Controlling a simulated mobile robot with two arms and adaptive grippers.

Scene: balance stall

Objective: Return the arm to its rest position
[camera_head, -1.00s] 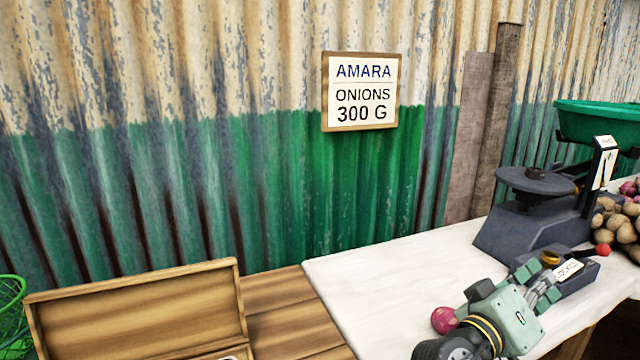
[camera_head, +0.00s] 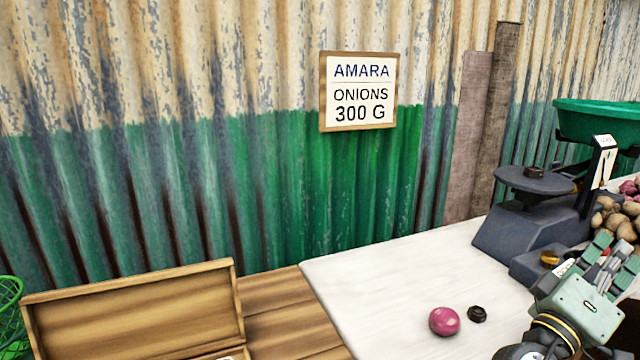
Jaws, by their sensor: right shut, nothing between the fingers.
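My right gripper (camera_head: 614,258) is at the lower right, over the right part of the white counter (camera_head: 385,270). Its fingers are shut with nothing between them and point up and to the right. It partly covers the dark box at the front of the balance scale (camera_head: 520,225) and the produce behind. A pink-red onion (camera_head: 444,321) lies on the counter left of the gripper, apart from it. A small dark weight (camera_head: 477,314) sits just right of the onion. My left gripper is not in view.
A brass weight (camera_head: 549,258) sits by the scale base. A green pan (camera_head: 600,122) is on the scale's right side, with potatoes (camera_head: 612,217) below. An open wooden box (camera_head: 130,310) and green basket (camera_head: 10,300) are at left. The counter's left half is clear.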

